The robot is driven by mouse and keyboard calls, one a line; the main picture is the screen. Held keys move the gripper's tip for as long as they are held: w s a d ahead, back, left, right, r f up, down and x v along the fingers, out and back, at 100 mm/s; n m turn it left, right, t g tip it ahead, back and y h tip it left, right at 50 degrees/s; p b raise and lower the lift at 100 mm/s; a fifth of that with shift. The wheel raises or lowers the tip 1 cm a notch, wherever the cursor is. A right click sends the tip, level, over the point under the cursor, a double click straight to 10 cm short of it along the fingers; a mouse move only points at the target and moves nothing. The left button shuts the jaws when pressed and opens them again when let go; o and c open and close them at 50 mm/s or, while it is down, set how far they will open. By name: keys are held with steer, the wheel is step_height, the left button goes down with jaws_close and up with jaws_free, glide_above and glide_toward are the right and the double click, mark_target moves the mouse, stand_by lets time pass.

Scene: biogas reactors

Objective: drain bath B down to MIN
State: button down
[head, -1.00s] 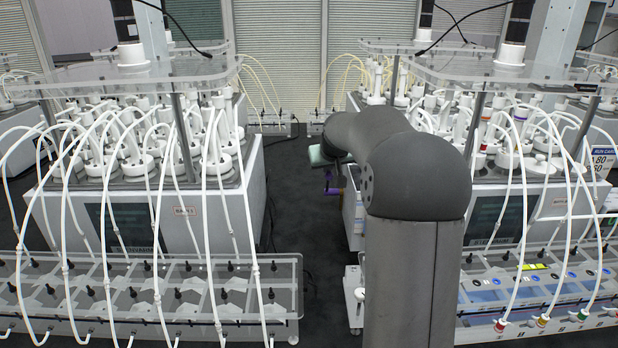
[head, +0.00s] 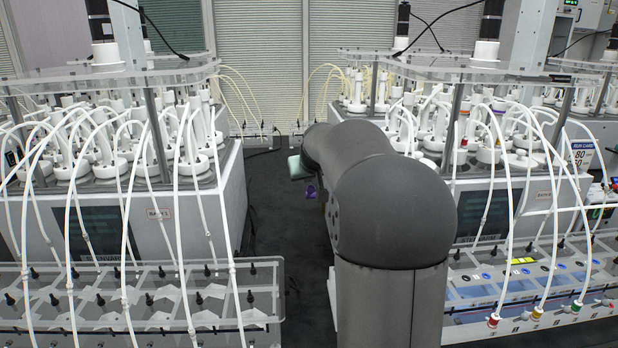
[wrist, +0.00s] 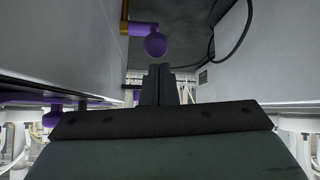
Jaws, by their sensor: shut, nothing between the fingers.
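Two white baths flank a dark aisle in the head view: the left bath (head: 232,205) and the right bath (head: 470,185). In the wrist view, a purple round handle (wrist: 155,42) on a brass fitting (wrist: 124,22) sticks out from the left-hand wall. My gripper (wrist: 163,70) is shut and empty, its tips just below the handle in the picture; contact cannot be told. A purple part (head: 311,191) shows beside my arm in the head view. The level marks are not visible.
Clear racks stand before both baths: left (head: 150,290), right (head: 540,275). White tubes loop over them. In the wrist view, a grey wall (wrist: 270,55) and black cable (wrist: 232,40) lie right, and another purple part (wrist: 52,115) lies lower left. The aisle floor (head: 272,195) is open.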

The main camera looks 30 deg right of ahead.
step_height(320, 180, up, 3)
steer(key=w+p, duration=0.3)
steer(key=s+a+r+b, duration=0.2)
steer(key=s+a+r, duration=0.15)
steer(key=s, duration=0.45)
steer(key=s+a+f+n+g+y, duration=0.1)
steer(key=s+a+f+g, duration=0.1)
steer(key=s+a+f, duration=0.3)
steer(key=s+a+f+g+y+p, duration=0.1)
steer(key=s+a+f, duration=0.3)
steer(key=s+a, duration=0.4)
steer(key=s+a+f+n+g+y+p, duration=0.1)
steer(key=s+a+f+g, duration=0.2)
steer(key=a, duration=0.6)
steer(key=shift+s+f+n+y, duration=0.15)
steer(key=shift+s+f, duration=0.5)
steer(key=shift+s, duration=0.25)
steer(key=shift+s+f+n+y, duration=0.15)
steer(key=shift+s+f, duration=0.5)
steer(key=shift+s, duration=0.2)
steer(key=s+a+f+g, duration=0.2)
steer(key=s+f, duration=0.3)
steer(key=s, duration=0.5)
steer(key=shift+s+a+n+p, duration=0.15)
steer(key=shift+a+n+p, duration=0.25)
steer(key=shift+a, duration=0.25)
stand_by(1.1)
